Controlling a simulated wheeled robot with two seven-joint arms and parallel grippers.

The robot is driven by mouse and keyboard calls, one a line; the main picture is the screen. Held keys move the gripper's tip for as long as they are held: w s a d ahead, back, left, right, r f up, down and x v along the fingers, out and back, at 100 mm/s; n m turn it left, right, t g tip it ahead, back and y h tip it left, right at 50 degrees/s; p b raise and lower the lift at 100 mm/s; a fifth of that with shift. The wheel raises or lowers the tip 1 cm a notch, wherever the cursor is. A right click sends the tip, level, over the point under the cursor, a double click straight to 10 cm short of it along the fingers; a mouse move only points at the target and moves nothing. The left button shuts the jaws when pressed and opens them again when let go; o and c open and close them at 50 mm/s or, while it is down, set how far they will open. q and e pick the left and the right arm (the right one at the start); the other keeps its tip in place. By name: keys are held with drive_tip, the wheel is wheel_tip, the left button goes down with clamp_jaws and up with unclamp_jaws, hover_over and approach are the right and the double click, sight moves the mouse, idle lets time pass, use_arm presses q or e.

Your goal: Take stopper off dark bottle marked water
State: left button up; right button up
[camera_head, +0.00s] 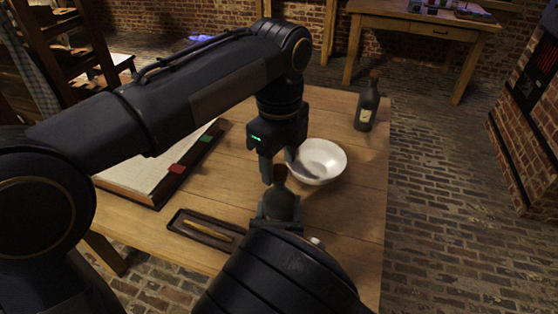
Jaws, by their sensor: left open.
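A dark bottle (281,204) stands near the middle of the table, partly hidden by my arms. A brown stopper (281,173) sits in its neck. My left gripper (278,174) points down from above, its open fingers on either side of the stopper. My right gripper (279,214) reaches in from below and appears closed around the bottle's body; its wrist hides the bottle's base. No label shows on this bottle. A second dark bottle (367,108) with a brown stopper and a pale label stands at the far right of the table; its writing is too small to read.
A white bowl (325,152) stands just behind and right of the near bottle. A large open book (150,174) lies at left, with a small dark tray (205,229) in front of it. Bare table (352,215) shows at right. Another table (420,24) stands behind.

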sight(279, 168)
use_arm(q)
drive_tip(key=shift+f, duration=0.3)
drive_tip(key=shift+c, duration=0.4)
clamp_jaws()
drive_tip(key=shift+r, duration=0.15)
idle(0.4)
drive_tip(key=shift+r, duration=1)
drive_tip(key=shift+r, duration=2)
use_arm(e)
drive_tip(key=o, duration=1.5)
drive_tip(key=shift+c, duration=0.2)
